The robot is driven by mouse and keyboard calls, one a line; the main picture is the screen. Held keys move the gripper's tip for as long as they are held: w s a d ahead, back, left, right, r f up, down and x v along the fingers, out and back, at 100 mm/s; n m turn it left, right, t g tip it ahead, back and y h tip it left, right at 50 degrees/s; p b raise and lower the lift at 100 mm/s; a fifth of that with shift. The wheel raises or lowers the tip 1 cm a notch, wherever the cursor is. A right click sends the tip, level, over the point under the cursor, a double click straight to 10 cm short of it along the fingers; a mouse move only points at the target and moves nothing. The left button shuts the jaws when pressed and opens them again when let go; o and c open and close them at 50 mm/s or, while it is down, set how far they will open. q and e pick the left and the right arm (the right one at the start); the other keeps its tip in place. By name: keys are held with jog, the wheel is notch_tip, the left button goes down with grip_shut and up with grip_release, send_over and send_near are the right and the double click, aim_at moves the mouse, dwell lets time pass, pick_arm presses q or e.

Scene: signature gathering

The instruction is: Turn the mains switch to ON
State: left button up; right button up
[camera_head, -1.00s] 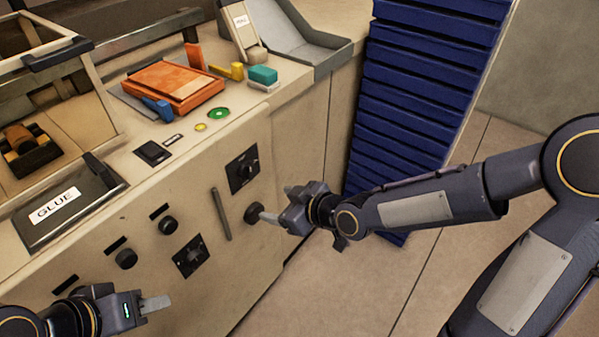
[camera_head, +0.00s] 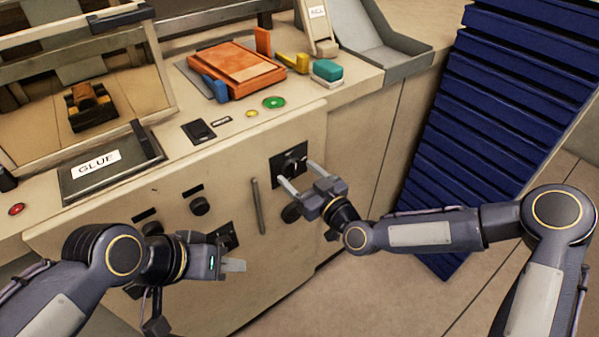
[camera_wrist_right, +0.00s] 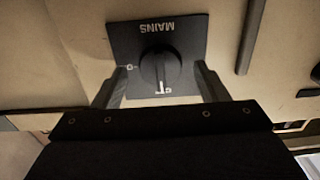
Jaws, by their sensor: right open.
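The mains switch is a black round knob (camera_wrist_right: 160,68) on a dark square plate marked MAINS (camera_wrist_right: 128,36), upside down in the right wrist view. The knob's white mark points toward the bottom of that view, near a small label. Another small label sits at the plate's left. In the head view the switch plate (camera_head: 276,168) is on the upper right of the beige front panel. My right gripper (camera_head: 298,175) is open, with one finger on each side of the knob; contact is not visible. My left gripper (camera_head: 233,265) is in front of the panel, lower left; its finger gap is hidden.
A dark knob (camera_head: 291,212) sits just below the mains plate, partly behind my right gripper. A blue slatted stack (camera_head: 480,130) stands right of the machine. Floor shows at the lower right.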

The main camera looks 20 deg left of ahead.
jog(key=shift+w+a, duration=0.3)
jog(key=shift+a, duration=0.15)
jog(key=shift+c, duration=0.4)
